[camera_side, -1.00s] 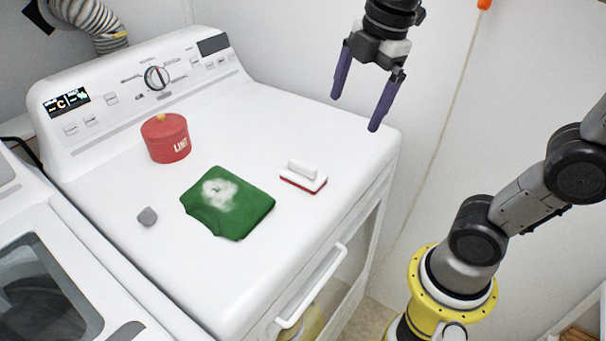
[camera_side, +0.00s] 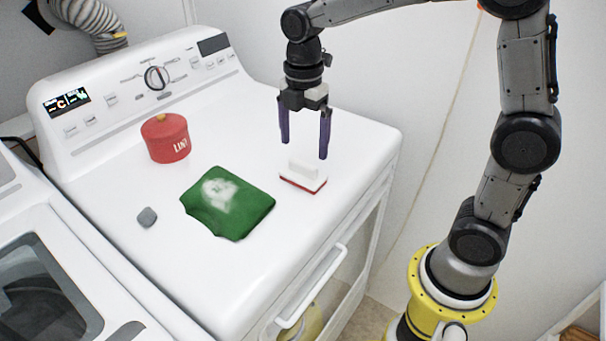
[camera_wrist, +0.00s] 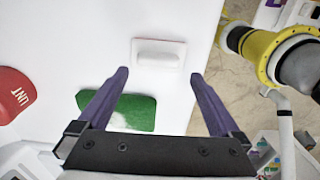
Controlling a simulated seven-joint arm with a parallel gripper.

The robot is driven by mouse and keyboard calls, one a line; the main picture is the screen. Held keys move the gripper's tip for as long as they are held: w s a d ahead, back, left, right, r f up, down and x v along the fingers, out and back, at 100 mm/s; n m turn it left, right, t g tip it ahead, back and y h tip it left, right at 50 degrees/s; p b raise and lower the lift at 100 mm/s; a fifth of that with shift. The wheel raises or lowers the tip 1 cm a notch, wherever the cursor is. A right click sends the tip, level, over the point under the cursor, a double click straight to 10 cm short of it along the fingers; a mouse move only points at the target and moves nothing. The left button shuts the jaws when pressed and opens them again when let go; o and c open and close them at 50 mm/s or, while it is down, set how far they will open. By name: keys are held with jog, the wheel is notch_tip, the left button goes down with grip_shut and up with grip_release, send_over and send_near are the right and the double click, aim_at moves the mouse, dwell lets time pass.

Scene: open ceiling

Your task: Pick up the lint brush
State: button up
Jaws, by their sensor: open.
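The lint brush (camera_side: 304,177) is a small white block with a raised white handle and a red underside. It lies on top of the white dryer, right of the green cloth. In the wrist view the brush (camera_wrist: 158,54) lies beyond the fingertips, roughly centred between them. My gripper (camera_side: 304,150) is open and empty, pointing down just above the brush, with its purple fingers apart. In the wrist view my gripper (camera_wrist: 160,74) shows both fingers spread wide. I cannot tell whether a fingertip touches the brush.
A green cloth (camera_side: 249,208) with a patch of white lint lies left of the brush. A red lint tin (camera_side: 166,143) stands behind it, and a small grey lump (camera_side: 147,217) lies at the left. The dryer top (camera_side: 240,115) is clear behind the brush.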

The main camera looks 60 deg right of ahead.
aim_at(303, 163)
jog(key=shift+w+f, duration=0.1)
jog(key=shift+f, duration=2.9)
jog(key=c, duration=1.1)
jog(key=shift+c, duration=0.3)
jog(key=shift+r, duration=0.1)
